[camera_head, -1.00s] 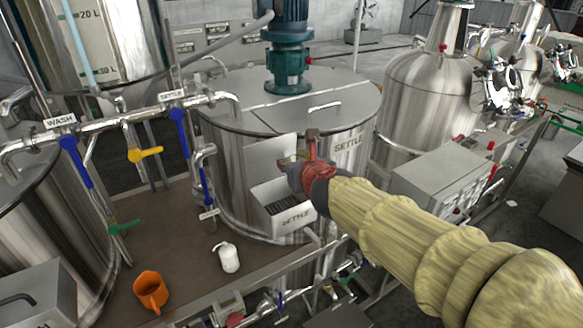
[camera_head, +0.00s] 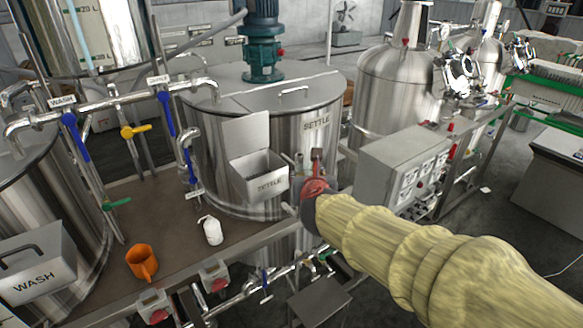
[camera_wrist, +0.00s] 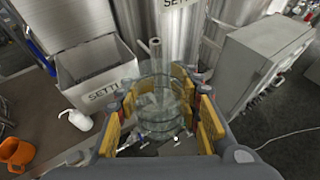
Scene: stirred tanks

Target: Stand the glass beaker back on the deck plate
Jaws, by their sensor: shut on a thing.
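The glass beaker (camera_wrist: 160,92) is clear and shows in the wrist view between yellow finger pads. My gripper (camera_wrist: 163,115) is shut on it and holds it in front of the SETTLE tank. In the head view my gripper (camera_head: 316,184) is just right of the SETTLE box, past the deck's right front edge; the beaker is hard to make out there. The deck plate (camera_head: 185,232) is the brown surface at the tanks' feet, lower left of my gripper. In the wrist view much of the beaker's lower part is blurred by see-through glass.
The SETTLE box (camera_head: 262,186) hangs on the SETTLE tank (camera_head: 322,140). A white bottle (camera_head: 212,232) and an orange mug (camera_head: 142,262) stand on the deck. A grey control box (camera_head: 400,165) is to the right. Pipes and valves line the front edge. Bare deck lies around the bottle.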

